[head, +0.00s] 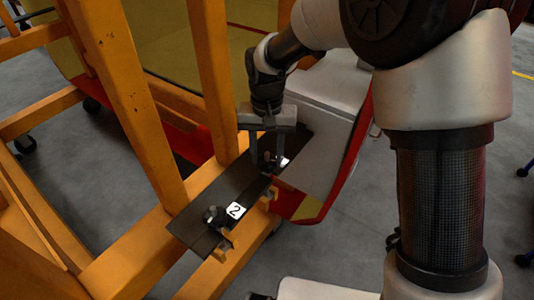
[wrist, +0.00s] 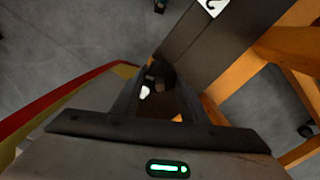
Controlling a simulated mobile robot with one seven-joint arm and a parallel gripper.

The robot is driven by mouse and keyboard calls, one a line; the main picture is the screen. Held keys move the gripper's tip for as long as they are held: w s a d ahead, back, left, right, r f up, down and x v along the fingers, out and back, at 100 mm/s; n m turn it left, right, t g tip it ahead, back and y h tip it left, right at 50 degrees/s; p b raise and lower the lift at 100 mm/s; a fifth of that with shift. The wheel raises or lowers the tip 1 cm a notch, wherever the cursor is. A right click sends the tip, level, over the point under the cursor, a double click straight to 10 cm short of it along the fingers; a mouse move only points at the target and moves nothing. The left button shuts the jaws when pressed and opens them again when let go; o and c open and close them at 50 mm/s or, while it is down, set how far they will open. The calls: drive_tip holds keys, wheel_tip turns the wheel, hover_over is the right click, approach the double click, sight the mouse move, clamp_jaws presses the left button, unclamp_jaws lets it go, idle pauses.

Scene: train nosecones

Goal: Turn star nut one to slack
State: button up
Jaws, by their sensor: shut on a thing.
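My gripper (head: 267,164) points down over the far end of a dark plate (head: 240,187) on the orange frame. Its two fingers are shut on a small dark star nut, star nut one (head: 267,157), beside a partly hidden white label (head: 284,162). In the wrist view my gripper (wrist: 160,92) has a finger on each side of the dark nut (wrist: 161,74). The fingers hide much of the nut, so its turn angle cannot be told. A second dark star nut (head: 212,214) sits at the near end of the plate, next to a white label reading 2 (head: 236,209).
Orange frame posts (head: 125,90) rise close to the left of my gripper. A white and red nosecone body (head: 330,140) stands close on the right. Orange brackets (head: 222,247) stick out below the plate. Grey floor (head: 350,245) is open at the lower right.

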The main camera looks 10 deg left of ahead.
drive_tip(key=n, duration=0.3)
drive_tip(key=shift+r+n, duration=0.1)
drive_tip(key=shift+n, duration=0.3)
drive_tip(key=n, duration=0.3)
drive_tip(key=shift+n, duration=0.3)
drive_tip(key=n+p, duration=0.1)
drive_tip(key=n, duration=0.2)
drive_tip(key=shift+n, duration=0.3)
drive_tip(key=shift+n+p, duration=0.45)
drive_tip(key=shift+n, duration=1.15)
drive_tip(key=o, duration=1)
drive_tip(key=shift+o, duration=0.2)
wheel_tip(320, 180, up, 17)
drive_tip(key=shift+r, duration=0.15)
